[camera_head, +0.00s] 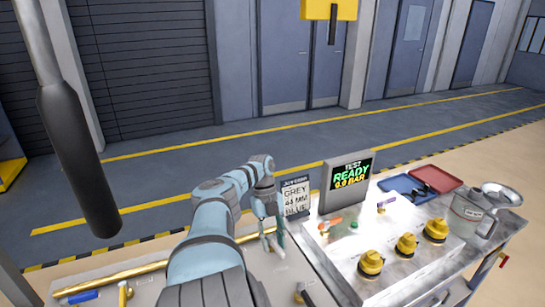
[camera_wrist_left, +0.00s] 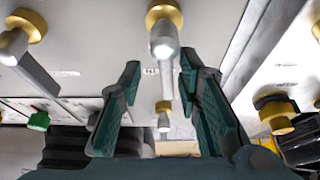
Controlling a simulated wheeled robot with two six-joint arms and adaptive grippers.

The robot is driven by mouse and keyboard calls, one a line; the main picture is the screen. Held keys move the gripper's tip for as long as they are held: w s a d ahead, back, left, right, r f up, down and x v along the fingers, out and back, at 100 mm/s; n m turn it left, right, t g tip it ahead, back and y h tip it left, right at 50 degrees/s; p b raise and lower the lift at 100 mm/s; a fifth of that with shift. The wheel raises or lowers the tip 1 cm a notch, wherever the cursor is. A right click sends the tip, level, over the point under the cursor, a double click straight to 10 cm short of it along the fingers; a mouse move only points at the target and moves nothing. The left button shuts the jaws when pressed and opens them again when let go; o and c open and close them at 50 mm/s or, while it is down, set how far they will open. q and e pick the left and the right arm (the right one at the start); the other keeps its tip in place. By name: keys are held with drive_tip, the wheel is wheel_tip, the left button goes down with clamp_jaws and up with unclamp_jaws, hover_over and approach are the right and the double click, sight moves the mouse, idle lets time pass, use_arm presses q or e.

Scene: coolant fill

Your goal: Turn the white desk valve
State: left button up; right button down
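My left gripper (camera_head: 270,237) reaches down over the front panel beside the desk in the head view. In the left wrist view its fingers (camera_wrist_left: 160,68) are open and apart. A valve with a brass base and a pale white lever (camera_wrist_left: 164,48) shows between and beyond the fingertips; the lever runs close to the right finger, and I cannot tell whether they touch. A smaller brass-and-pale fitting (camera_wrist_left: 163,117) shows between the fingers lower down. My right gripper is in neither view.
A screen (camera_head: 348,185) reads "READY". Several yellow knobs (camera_head: 406,243) stand on the desk's right part. A brass pipe (camera_head: 110,275) lies left. Another valve (camera_wrist_left: 22,30) shows at left in the wrist view.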

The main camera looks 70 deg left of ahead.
use_arm(q)
drive_tip(key=shift+w+a+r, duration=0.1)
drive_tip(key=shift+a+r, duration=0.1)
drive_tip(key=shift+r, duration=0.15)
drive_tip(key=v, duration=0.6)
drive_tip(key=shift+r, duration=0.4)
drive_tip(key=shift+c, duration=0.2)
